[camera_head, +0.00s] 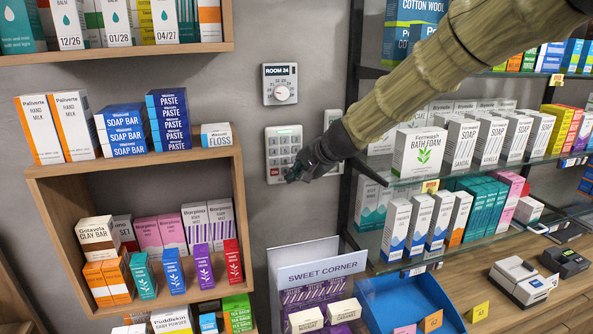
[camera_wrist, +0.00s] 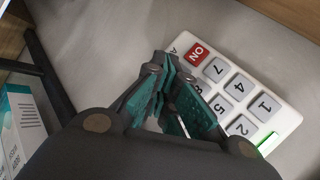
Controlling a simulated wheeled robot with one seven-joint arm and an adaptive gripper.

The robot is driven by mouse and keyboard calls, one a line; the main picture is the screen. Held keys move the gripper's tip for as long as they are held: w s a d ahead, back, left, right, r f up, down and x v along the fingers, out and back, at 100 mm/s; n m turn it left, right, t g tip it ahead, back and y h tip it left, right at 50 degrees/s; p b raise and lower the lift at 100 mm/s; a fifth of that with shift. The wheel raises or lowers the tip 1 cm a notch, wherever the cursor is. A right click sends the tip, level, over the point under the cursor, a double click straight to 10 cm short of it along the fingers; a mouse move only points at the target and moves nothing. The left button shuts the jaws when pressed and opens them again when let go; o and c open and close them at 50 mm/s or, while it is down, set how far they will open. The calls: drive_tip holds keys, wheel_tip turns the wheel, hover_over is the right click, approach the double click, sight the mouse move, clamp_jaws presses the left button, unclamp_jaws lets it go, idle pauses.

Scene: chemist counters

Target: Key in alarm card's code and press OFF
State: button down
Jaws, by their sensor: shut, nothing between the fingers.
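A white wall keypad (camera_head: 270,143) with grey number keys and a lit green display (camera_head: 284,132) is mounted on the grey wall. It also shows in the wrist view (camera_wrist: 287,119), turned on its side, with 1, 2, 4, 5 and 7 readable. Its red key (camera_head: 273,172) is at the lower left; in the wrist view this red key (camera_wrist: 196,53) reads "ON". My gripper (camera_head: 292,176) is shut and empty at the keypad's lower edge. In the wrist view its fingertips (camera_wrist: 166,66) are beside the red key and cover several keys. I cannot tell whether they touch. I cannot identify an alarm card.
A dial marked "ROOM 24" (camera_head: 280,84) is above the keypad. A pale wall plate (camera_head: 332,117) is right of it, partly behind my arm. A wooden shelf (camera_head: 130,163) stands left and glass shelves (camera_head: 470,168) right. A "SWEET CORNER" stand (camera_head: 305,262) is below.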

drive_tip(key=shift+s, duration=0.1)
drive_tip(key=shift+s+d, duration=0.2)
drive_tip(key=shift+s, duration=0.4)
drive_tip(key=shift+b, duration=0.3)
drive_tip(key=s, duration=0.1)
drive_tip(key=s+d+b, duration=0.1)
drive_tip(key=s, duration=0.2)
drive_tip(key=shift+s+d+b, duration=0.3)
drive_tip(key=shift+s, duration=0.1)
drive_tip(key=shift+f, duration=0.15)
idle(0.5)
